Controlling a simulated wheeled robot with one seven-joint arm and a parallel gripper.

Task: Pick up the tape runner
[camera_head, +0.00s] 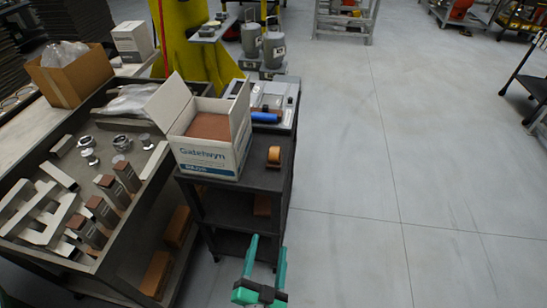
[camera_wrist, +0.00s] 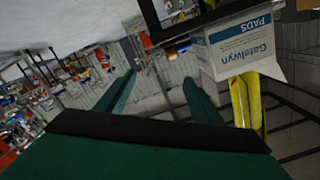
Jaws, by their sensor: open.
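A small orange-brown piece that looks like the tape runner (camera_head: 273,155) sits on the dark cart top (camera_head: 262,178), beside the right side of an open white carton (camera_head: 207,150). My green gripper (camera_head: 267,243) is in front of the cart and nearer the camera, apart from the piece, with its two fingers spread and nothing between them. In the wrist view the open fingers (camera_wrist: 158,76) point into the room, and the carton (camera_wrist: 240,45) appears upside down at the upper right. A small orange patch shows near the cart edge there; I cannot tell if it is the tape runner.
A workbench (camera_head: 125,215) with metal blocks and fittings stands left of the cart. A yellow column (camera_head: 195,50) and grey canisters (camera_head: 273,48) stand behind. The floor (camera_head: 400,170) to the right is clear.

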